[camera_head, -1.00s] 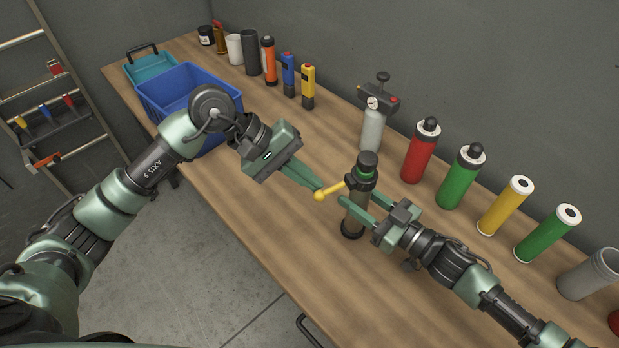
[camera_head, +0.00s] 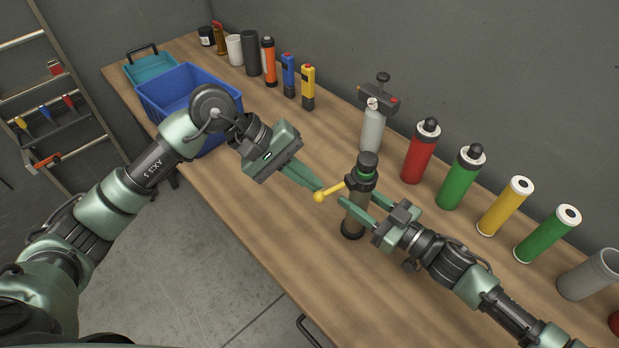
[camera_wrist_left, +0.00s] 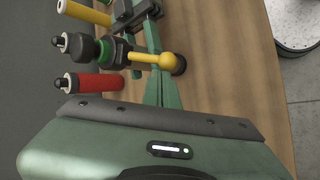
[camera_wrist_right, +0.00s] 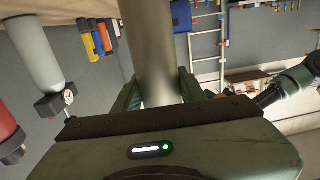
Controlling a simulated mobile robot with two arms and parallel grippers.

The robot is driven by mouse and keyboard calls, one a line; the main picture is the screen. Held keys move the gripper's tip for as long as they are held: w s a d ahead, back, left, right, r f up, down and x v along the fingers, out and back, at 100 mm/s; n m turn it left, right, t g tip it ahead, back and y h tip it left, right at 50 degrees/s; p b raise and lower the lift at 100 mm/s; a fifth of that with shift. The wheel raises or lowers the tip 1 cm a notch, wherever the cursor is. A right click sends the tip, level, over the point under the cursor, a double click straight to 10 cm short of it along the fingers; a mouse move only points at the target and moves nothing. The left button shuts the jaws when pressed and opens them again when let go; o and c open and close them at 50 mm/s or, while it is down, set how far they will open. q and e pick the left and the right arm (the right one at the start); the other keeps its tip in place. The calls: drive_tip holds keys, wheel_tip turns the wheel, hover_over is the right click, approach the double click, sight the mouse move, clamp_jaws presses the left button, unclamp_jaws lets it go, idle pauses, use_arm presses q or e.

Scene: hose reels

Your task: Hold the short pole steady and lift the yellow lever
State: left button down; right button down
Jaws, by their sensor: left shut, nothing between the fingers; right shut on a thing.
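The short pole (camera_head: 355,212) is a dark upright cylinder with a green band and black cap, standing on the bench. A yellow lever (camera_head: 333,190) with a ball end sticks out from its upper part towards the left. My right gripper (camera_head: 362,208) is shut on the pole below the lever; the pole (camera_wrist_right: 155,50) also shows between its fingers in the right wrist view. My left gripper (camera_head: 318,188) is shut and empty, its tips close by the ball end. In the left wrist view the lever (camera_wrist_left: 150,57) crosses the fingers; contact is unclear.
Red (camera_head: 420,155), green and yellow cylinders stand along the wall right of the pole. A grey bottle with a gauge (camera_head: 373,130) stands behind it. A blue crate (camera_head: 180,80) sits at the far left. The bench between crate and pole is clear.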

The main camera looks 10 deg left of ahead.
use_arm(q)
drive_tip(key=shift+s+d+r, duration=0.1)
drive_tip(key=shift+r, duration=0.7)
drive_tip(key=w+a+r, duration=0.2)
drive_tip(key=a+r, duration=0.3)
drive_tip(key=a, duration=0.2)
drive_tip(key=shift+w+a+r, duration=0.2)
drive_tip(key=shift+w+r, duration=0.05)
drive_tip(key=shift+r, duration=0.05)
drive_tip(key=shift+f, duration=0.1)
